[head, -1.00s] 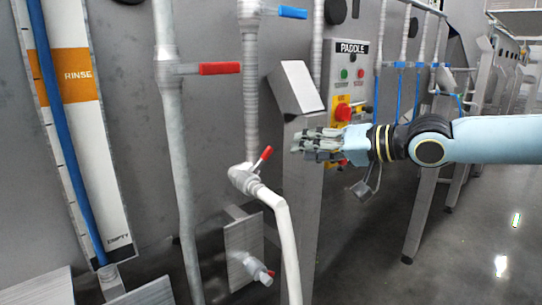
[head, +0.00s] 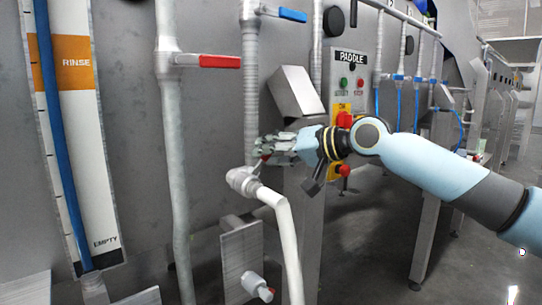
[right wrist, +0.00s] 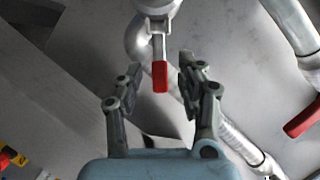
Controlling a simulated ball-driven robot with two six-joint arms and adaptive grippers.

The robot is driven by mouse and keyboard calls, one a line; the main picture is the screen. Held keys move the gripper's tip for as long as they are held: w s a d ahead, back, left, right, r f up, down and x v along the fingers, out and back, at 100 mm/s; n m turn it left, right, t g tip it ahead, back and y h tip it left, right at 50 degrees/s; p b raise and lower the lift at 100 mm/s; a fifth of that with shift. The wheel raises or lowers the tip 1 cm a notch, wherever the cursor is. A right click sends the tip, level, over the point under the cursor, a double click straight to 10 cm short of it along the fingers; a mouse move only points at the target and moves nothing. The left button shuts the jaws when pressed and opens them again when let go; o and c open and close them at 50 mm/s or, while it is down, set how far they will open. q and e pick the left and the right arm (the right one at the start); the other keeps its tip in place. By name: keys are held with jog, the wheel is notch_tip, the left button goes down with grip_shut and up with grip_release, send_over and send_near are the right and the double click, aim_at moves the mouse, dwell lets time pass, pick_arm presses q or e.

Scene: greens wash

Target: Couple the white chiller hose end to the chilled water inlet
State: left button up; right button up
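The white hose (head: 286,245) rises from the bottom of the head view, and its upper end meets a pale valve fitting (head: 243,181) at the foot of a vertical pipe. They look joined, but I cannot tell whether they are locked. A red lever (head: 266,156) on this valve is partly hidden by my right gripper (head: 266,147). In the right wrist view, my right gripper (right wrist: 157,80) is open, with the red lever (right wrist: 160,76) between its spread fingers; neither finger clearly touches it. My left gripper is not in view.
A second pipe with a red handle (head: 220,61) stands to the left. A small outlet (head: 257,286) projects from a metal plate (head: 242,255) below. Open floor lies at right.

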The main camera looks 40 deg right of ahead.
aim_at(268, 157)
jog(key=shift+c, duration=0.4)
grip_shut()
jog(key=shift+s+a+f+m+t+h+p, duration=0.15)
jog(key=shift+s+m+t+h+p, duration=0.6)
jog(key=shift+p, duration=1.75)
jog(key=shift+s+a+f+m+t+h+p, duration=0.2)
jog(key=shift+m+t+h+p, duration=1)
jog(key=shift+p, duration=1.35)
jog(key=shift+s+a+f+m+t+h+p, duration=0.15)
jog(key=shift+s+m+t+h+p, duration=0.35)
jog(key=shift+t+h+p, duration=1.45)
jog(key=shift+g+p, duration=0.55)
jog(key=shift+g, duration=0.35)
jog(key=shift+f, duration=0.1)
jog(key=shift+o, duration=0.4)
grip_release()
